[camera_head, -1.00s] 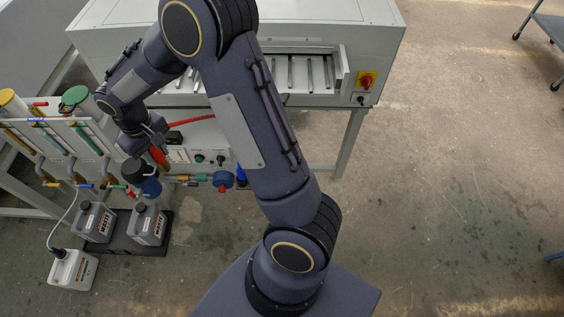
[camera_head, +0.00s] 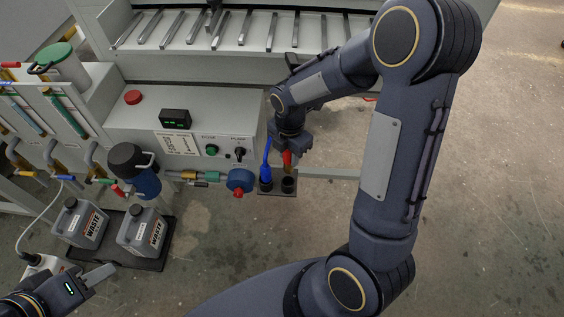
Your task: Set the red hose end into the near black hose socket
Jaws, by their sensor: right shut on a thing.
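My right gripper (camera_head: 289,150) is shut on the red hose end (camera_head: 287,161), which points down beyond the right edge of the control box. Two black hose sockets stand side by side on a small dark bracket. The red hose end is just above the right one (camera_head: 288,185); I cannot tell whether they touch. The blue hose (camera_head: 266,160) runs down into the left socket (camera_head: 265,185). My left gripper (camera_head: 98,276) is low at the left edge, far from the sockets; its fingers are too unclear to tell open from shut.
A blue-and-red valve (camera_head: 240,181) sits left of the sockets. The control box (camera_head: 190,120) carries a red button and a display. Two grey waste cans (camera_head: 142,232) stand on a black tray (camera_head: 150,263).

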